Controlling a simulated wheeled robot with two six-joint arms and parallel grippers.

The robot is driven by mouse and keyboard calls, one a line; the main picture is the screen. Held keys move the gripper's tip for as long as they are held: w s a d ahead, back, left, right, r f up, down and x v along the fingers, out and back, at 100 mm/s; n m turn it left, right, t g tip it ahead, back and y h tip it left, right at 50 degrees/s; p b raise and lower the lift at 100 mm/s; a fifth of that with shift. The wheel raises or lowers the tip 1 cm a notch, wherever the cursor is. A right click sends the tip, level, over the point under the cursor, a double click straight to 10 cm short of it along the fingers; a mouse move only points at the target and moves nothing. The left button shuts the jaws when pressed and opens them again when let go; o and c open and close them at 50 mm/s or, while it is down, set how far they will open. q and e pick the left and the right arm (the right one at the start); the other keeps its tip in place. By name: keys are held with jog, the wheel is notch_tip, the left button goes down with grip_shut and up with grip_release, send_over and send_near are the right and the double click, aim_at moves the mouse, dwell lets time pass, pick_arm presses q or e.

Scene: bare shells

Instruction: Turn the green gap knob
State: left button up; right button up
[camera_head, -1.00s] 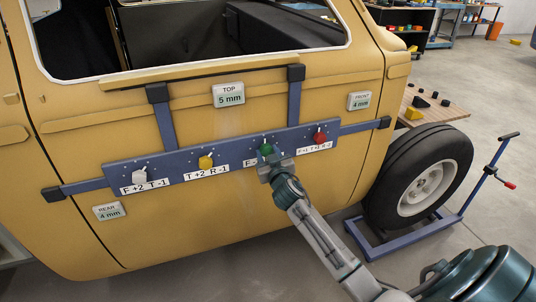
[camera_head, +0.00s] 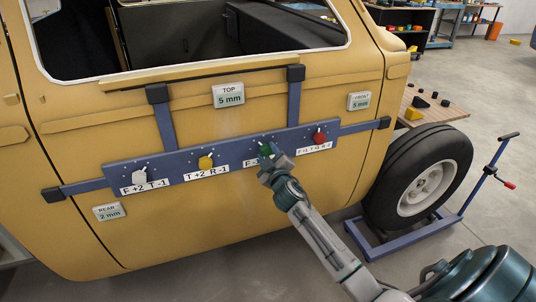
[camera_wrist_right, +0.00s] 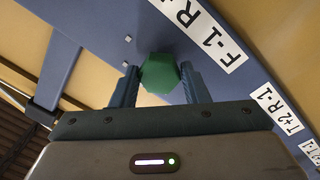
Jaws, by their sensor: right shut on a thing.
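The green gap knob (camera_head: 265,149) sits on the blue bar (camera_head: 225,151) fixed across the yellow door, between the yellow and red knobs. My right gripper (camera_head: 270,160) is shut on the green knob. In the wrist view the green knob (camera_wrist_right: 160,74) shows as a faceted block between the two blue fingers. The label beside it starts "F-1 R" and is partly hidden by the gripper in the head view. The gap plates read TOP 5 mm (camera_head: 228,96), FRONT 5 mm (camera_head: 359,101) and REAR 2 mm (camera_head: 109,212). My left gripper is not in view.
A white knob (camera_head: 139,173), a yellow knob (camera_head: 206,162) and a red knob (camera_head: 320,138) are on the same bar. A wheel (camera_head: 420,175) on a blue stand is to the right. Open floor lies below the door.

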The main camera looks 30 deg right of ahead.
jog(key=shift+n, duration=0.9)
jog(key=o, duration=1)
jog(key=shift+s+a+f, duration=0.15)
jog(key=shift+s+f, duration=0.05)
jog(key=shift+s, duration=0.3)
jog(key=b+v, duration=0.2)
jog(key=v, duration=0.7)
jog(key=shift+s+a+b, duration=0.1)
jog(key=shift+s+b, duration=0.25)
jog(key=shift+b, duration=0.05)
